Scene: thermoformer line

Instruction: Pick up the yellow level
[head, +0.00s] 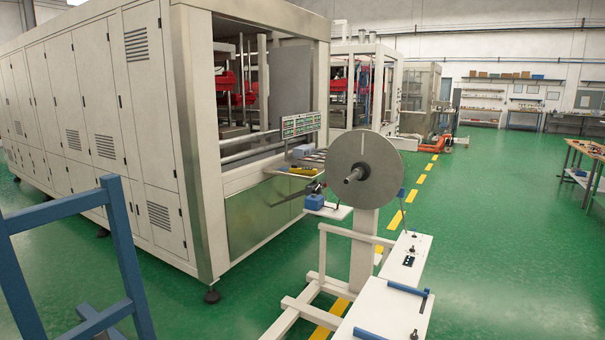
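A small yellow object (303,171), which looks like the yellow level, lies on a ledge at the near right corner of the large thermoformer (268,212). It is small in the head view, so its details cannot be made out. The large grey reel disc (383,165) stands just to its right. My gripper is not in view.
A grey-blue box (302,152) sits behind the yellow object. A blue block (313,201) rests on a small white shelf (334,212) below. A white stand (361,255) and a blue frame (122,250) stand nearer. Green floor (490,270) is clear at right.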

